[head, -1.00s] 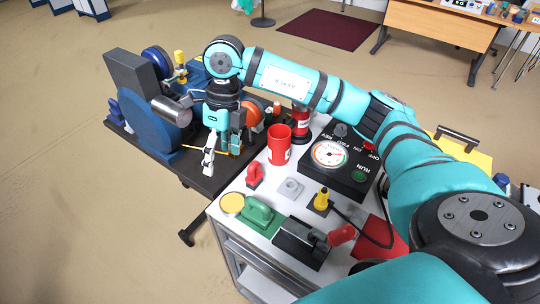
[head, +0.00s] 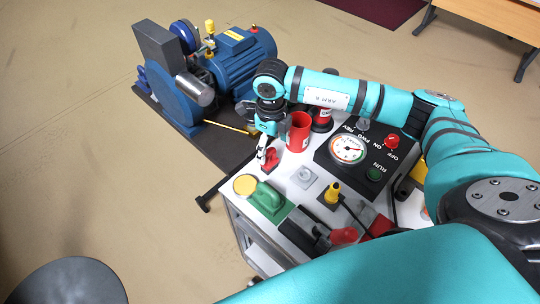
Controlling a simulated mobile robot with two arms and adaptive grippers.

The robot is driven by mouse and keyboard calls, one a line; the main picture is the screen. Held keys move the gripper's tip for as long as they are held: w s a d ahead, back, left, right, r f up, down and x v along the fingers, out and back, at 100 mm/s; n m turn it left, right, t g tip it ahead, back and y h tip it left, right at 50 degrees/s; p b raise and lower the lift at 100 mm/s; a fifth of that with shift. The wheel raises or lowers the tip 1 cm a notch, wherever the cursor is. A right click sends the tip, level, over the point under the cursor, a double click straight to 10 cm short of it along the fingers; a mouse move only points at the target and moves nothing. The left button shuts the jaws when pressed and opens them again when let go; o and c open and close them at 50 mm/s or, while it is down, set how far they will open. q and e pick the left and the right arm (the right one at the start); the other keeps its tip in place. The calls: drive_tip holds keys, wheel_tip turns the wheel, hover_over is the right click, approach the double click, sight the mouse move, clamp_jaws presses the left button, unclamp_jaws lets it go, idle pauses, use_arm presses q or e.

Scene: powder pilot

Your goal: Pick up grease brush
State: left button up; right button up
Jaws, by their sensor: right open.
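A thin tan stick (head: 228,127), which looks like the grease brush's handle, lies on the dark base plate beside the blue motor. Its right end runs toward my right gripper, and I cannot make out bristles. My right gripper (head: 263,150) points down, open, just right of the stick, over the boundary between the dark plate and the white cart top. It appears apart from the stick and partly overlaps the view of the small red switch (head: 271,160). No left gripper shows.
A blue motor (head: 242,62) and grey shaft (head: 195,88) stand behind the stick. On the cart are a red cup (head: 299,133), a gauge panel (head: 347,149), a green block (head: 267,199) and a yellow-topped plug (head: 333,192). Open floor lies left.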

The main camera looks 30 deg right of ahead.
sight(269, 156)
drive_tip(key=shift+a+f, duration=0.1)
drive_tip(key=shift+f, duration=0.1)
wheel_tip(269, 156, down, 4)
drive_tip(key=p, duration=0.2)
drive_tip(key=shift+a+f+p, duration=0.1)
drive_tip(key=shift+f+p, duration=0.05)
drive_tip(key=shift+p, duration=0.25)
drive_tip(key=shift+w+f, duration=0.1)
drive_tip(key=shift+f, duration=0.3)
use_arm(q)
drive_tip(key=r, duration=0.3)
drive_tip(key=shift+w+d, duration=0.15)
drive_tip(key=shift+d, duration=0.2)
drive_tip(key=shift+a, duration=0.1)
use_arm(e)
drive_tip(key=shift+c, duration=0.3)
drive_tip(key=shift+c, duration=1)
drive_tip(key=c, duration=1)
use_arm(q)
drive_tip(key=shift+a, duration=0.1)
drive_tip(key=shift+f, duration=0.1)
use_arm(e)
drive_tip(key=shift+r, duration=0.15)
